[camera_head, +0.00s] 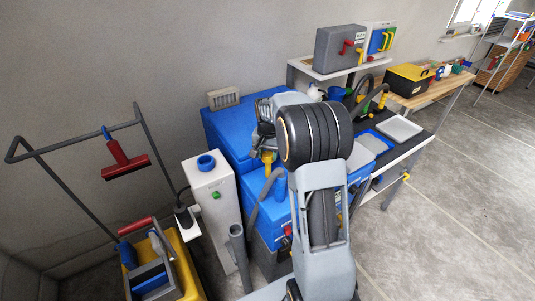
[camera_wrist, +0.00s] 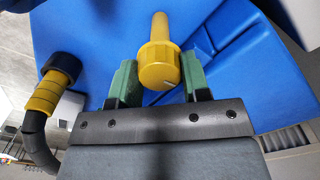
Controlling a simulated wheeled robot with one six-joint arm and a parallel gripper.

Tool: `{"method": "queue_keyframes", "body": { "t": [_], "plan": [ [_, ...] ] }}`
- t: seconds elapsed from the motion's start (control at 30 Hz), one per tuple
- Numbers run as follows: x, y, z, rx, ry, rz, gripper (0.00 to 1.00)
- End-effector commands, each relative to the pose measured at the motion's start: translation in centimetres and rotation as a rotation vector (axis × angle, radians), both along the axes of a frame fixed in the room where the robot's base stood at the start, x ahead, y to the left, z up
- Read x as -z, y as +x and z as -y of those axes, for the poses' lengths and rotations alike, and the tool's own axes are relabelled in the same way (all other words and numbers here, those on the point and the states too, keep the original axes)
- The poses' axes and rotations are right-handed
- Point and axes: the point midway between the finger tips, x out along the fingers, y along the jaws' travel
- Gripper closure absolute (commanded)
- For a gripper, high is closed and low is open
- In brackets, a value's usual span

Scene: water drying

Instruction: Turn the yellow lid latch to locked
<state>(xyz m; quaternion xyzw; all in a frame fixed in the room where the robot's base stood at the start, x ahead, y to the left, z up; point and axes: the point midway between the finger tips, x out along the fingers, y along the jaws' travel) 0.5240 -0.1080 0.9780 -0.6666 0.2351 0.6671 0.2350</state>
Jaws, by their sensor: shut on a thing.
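The yellow lid latch (camera_wrist: 158,66) is a round ribbed knob with a straight yellow handle pointing up in the wrist view. It sits on a blue lid (camera_wrist: 100,30), and a pale mark shows on the knob's face. My gripper (camera_wrist: 160,80) has its green fingers on both sides of the knob and is shut on it. In the head view the latch (camera_head: 267,158) shows as a small yellow piece at the blue machine, below my gripper (camera_head: 262,140). My arm hides part of the machine there.
A black hose with a yellow cuff (camera_wrist: 48,92) stands left of my gripper in the wrist view. A white post with a blue ring (camera_head: 206,163) stands left of the machine. A grey box with red handles (camera_head: 340,47) is behind. Open floor (camera_head: 470,200) lies at right.

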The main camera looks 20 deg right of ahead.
Motion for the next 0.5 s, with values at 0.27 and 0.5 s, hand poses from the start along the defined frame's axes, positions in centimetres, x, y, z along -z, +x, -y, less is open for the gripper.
{"method": "queue_keyframes", "body": {
  "t": [0.27,0.5],
  "plan": [
    [-0.08,0.05,0.04,0.011,0.0,0.002,0.8],
    [-0.08,0.05,0.04,0.011,0.0,0.002,0.52]
  ]
}}
